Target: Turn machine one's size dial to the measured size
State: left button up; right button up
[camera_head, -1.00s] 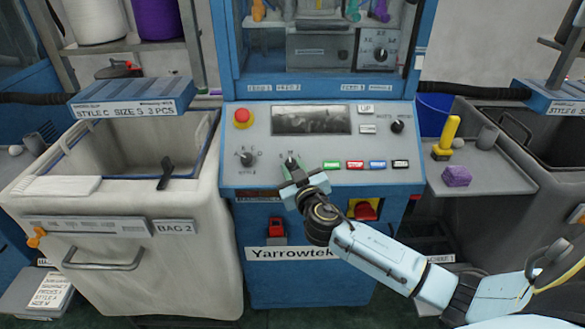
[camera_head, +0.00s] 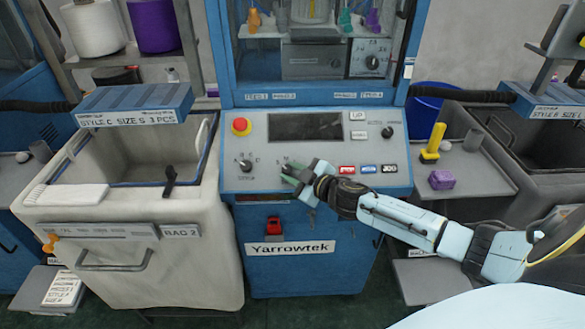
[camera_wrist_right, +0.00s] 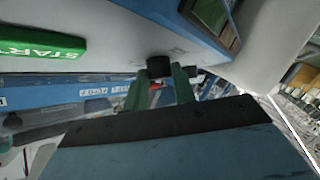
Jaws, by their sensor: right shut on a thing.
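Machine one appears to be the blue Yarrowtek machine (camera_head: 300,268), with a pale control panel (camera_head: 262,187) facing me. The size dial is a small black knob (camera_wrist_right: 158,66) in the right wrist view, with the green fingers of my right gripper (camera_wrist_right: 164,80) around it. The dial's pointer setting cannot be read. The other dial (camera_head: 245,166), at the panel's lower left, is free. My left gripper is not in view.
A red stop button (camera_head: 240,125), a dark screen (camera_head: 305,127) and another knob (camera_head: 387,132) sit on the panel. A green START button (camera_wrist_right: 40,43) is close by in the wrist view. Bag 2's bin (camera_head: 130,245) stands left; a grey shelf (camera_head: 475,176) holds yellow and purple items right.

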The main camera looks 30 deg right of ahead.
dwell(0.4)
jog(key=o, duration=1)
jog(key=v, duration=1.3)
jog(key=shift+p, duration=0.3)
jog(key=shift+s+d+r, duration=0.1)
jog(key=shift+s+d, duration=0.05)
